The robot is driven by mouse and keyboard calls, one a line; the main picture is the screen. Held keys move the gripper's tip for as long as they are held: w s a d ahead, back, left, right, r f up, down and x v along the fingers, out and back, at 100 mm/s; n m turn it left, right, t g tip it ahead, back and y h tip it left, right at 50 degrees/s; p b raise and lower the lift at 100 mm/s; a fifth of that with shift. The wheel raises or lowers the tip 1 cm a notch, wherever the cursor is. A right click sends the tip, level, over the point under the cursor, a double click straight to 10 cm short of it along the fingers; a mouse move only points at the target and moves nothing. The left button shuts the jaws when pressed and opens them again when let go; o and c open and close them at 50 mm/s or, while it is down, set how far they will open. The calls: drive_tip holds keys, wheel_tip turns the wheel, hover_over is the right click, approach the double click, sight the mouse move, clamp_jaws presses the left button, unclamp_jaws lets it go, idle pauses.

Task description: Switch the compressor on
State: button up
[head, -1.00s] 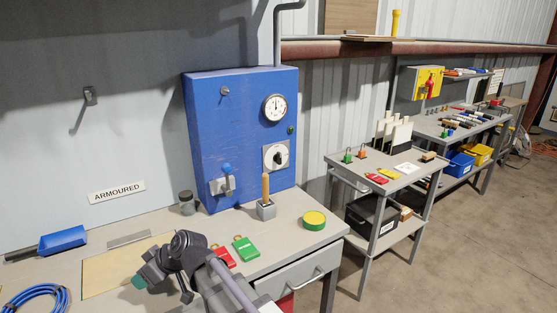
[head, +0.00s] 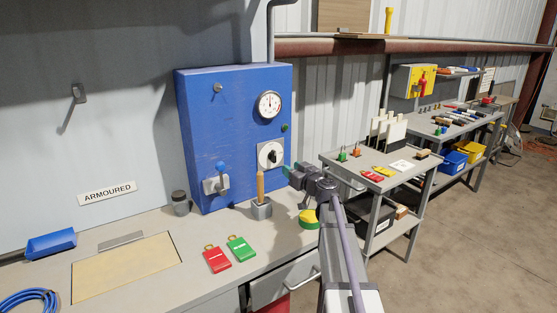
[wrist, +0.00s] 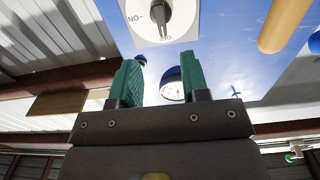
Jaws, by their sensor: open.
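The blue panel (head: 225,120) stands upright at the back of the bench. It carries a round white gauge (head: 269,104), a white plate with a black rotary switch (head: 271,156) and a grey lever switch with a blue knob (head: 217,180). In the wrist view the rotary switch (wrist: 155,18) sits at the top, beside letters reading NO, apparently inverted. My gripper (head: 293,184) is near the panel's lower right edge, apart from the switch. It is open and empty; its green fingers (wrist: 162,76) show in the wrist view, with the gauge (wrist: 172,88) partly seen between them.
A wooden-handled tool in a grey block (head: 261,210) stands before the panel, left of my gripper. A yellow-green disc (head: 308,220) lies under my arm, partly hidden. Red (head: 217,259) and green (head: 241,248) tags lie on the bench. A grey cart (head: 375,183) stands at the right.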

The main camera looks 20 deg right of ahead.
sight(275, 158)
drive_tip(key=w, duration=0.3)
drive_tip(key=w+a, duration=0.1)
drive_tip(key=w, duration=0.6)
drive_tip(key=shift+w+a, duration=0.25)
drive_tip(key=shift+a, duration=0.1)
drive_tip(key=shift+c, duration=0.3)
clamp_jaws()
